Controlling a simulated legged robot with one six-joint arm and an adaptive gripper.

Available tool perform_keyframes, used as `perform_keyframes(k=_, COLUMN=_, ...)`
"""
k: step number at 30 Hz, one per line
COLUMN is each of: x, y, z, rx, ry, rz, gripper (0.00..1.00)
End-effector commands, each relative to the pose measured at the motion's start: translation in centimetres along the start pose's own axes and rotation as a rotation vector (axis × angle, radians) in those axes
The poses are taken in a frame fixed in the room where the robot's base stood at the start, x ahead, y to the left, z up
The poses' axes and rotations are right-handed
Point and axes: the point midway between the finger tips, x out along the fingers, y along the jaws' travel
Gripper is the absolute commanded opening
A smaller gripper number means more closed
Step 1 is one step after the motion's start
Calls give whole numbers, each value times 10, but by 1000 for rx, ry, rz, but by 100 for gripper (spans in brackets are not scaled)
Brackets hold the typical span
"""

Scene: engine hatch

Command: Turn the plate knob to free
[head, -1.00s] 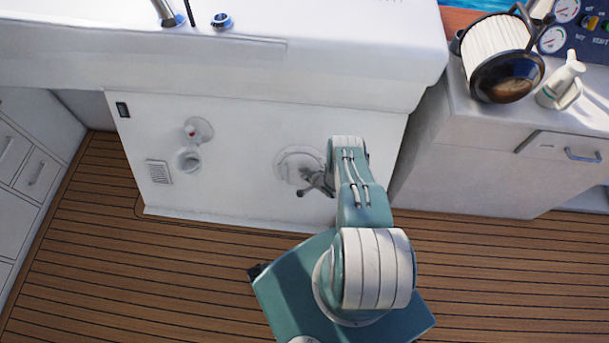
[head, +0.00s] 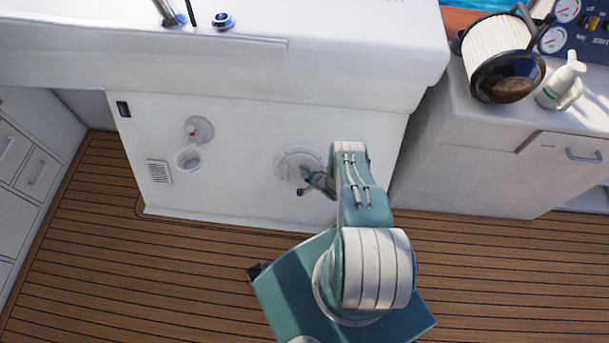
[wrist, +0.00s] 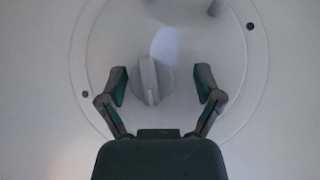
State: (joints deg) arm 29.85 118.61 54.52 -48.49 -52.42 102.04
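The plate knob (wrist: 152,81) is a round pale knob with a raised grip bar, in the middle of a round plate (wrist: 215,50). In the wrist view its bar stands nearly upright, slightly tilted. My gripper (wrist: 162,84) has its two fingers spread apart, one on each side of the knob, with gaps between fingers and knob. In the head view the round plate (head: 291,157) sits on the white hatch panel, and my gripper (head: 304,188) is in front of it. The knob itself is hidden or too small to tell there.
To the left on the panel are a round fitting with a red part (head: 197,131), a round port (head: 188,159) and a vent grille (head: 159,172). A white counter (head: 350,60) overhangs the panel. A cabinet (head: 480,170) stands at right. The plank floor is clear at left.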

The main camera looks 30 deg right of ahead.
Motion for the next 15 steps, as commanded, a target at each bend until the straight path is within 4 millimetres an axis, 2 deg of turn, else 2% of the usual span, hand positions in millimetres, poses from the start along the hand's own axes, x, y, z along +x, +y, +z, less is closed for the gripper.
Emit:
perform_keyframes(k=10, x=-2, y=3, z=0, rx=5, ry=2, rz=6, gripper=89)
perform_keyframes(k=15, x=-12, y=3, z=-1, rx=7, ry=4, rz=7, gripper=89)
